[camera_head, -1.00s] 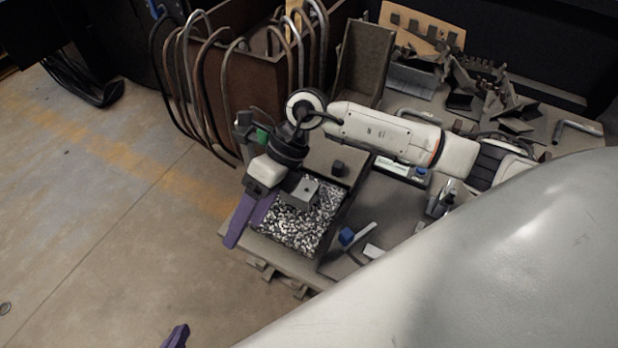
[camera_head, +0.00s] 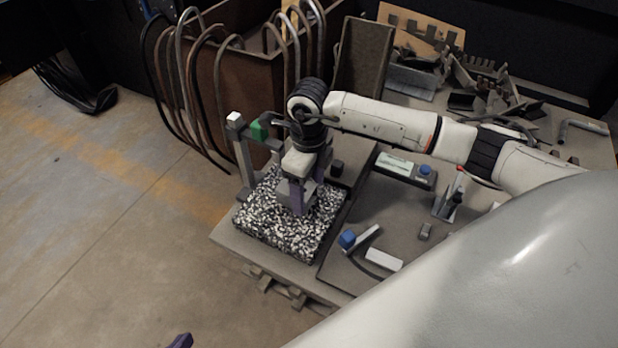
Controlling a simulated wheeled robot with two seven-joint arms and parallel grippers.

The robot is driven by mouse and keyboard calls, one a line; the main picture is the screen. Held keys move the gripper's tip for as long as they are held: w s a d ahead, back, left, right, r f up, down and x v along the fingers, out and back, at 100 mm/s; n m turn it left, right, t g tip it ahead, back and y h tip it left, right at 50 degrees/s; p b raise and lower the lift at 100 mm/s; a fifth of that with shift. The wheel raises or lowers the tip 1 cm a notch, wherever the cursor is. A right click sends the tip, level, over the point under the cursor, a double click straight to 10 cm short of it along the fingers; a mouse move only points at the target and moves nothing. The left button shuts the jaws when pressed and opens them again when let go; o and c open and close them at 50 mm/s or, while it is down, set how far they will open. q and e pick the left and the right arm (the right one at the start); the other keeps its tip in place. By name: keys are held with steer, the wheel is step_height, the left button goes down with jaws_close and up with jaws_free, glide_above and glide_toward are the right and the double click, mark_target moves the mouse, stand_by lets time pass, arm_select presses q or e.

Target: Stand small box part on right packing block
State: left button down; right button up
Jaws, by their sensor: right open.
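The speckled black-and-white packing block (camera_head: 292,236) lies on the near left corner of the bench. My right gripper (camera_head: 299,203) points down over the middle of this block, its purple fingers low near the top surface. The small grey box part (camera_head: 283,191) appears at the fingers on top of the block, mostly hidden by the gripper. I cannot tell whether the fingers touch it; the jaws are open. Only a purple tip of my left gripper (camera_head: 180,341) shows at the bottom edge, away from the bench.
A grey post with a green part (camera_head: 258,130) stands just left of my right gripper. A brown bin with hanging cables (camera_head: 235,85) is behind. Blue-ended part (camera_head: 347,239), a white block (camera_head: 384,260) and a button box (camera_head: 405,168) lie to the right.

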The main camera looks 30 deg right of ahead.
arm_select(q)
steer(key=shift+w+d+r, duration=0.1)
steer(key=shift+d+r, duration=0.1)
steer(key=shift+r, duration=0.1)
arm_select(e)
steer(key=shift+f, duration=1)
steer(key=shift+r, duration=0.1)
steer(key=c, duration=1.4)
steer(key=shift+r+p, duration=0.4)
steer(key=shift+r, duration=0.2)
arm_select(q)
steer(key=shift+r, duration=0.55)
